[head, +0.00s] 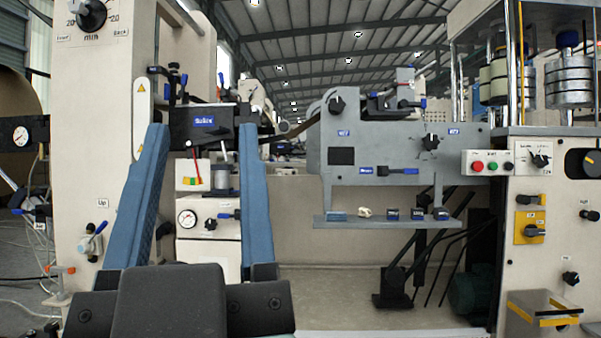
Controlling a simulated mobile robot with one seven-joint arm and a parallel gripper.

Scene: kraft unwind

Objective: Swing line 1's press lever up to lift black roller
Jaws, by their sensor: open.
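My gripper (201,130) is open and empty in the foreground at left. Its two long blue fingers point away from me, wide apart, with a black and dark grey body below. Between the fingertips, beyond them, is a black unit (190,123) with a blue label. A short blue-tipped lever (184,84) stands at its upper left. A dark lever with a blue end (397,171) lies level on the grey machine head (390,150), right of the gripper and apart from it. I cannot tell which lever is line 1's press lever. I cannot clearly make out the black roller.
A cream panel with a gauge (187,219) stands behind the fingers. A grey shelf (340,222) with small items juts out at centre right. A cream cabinet (527,220) with buttons and knobs stands at right, a tall cream column (98,130) at left. The space below the shelf holds dark struts.

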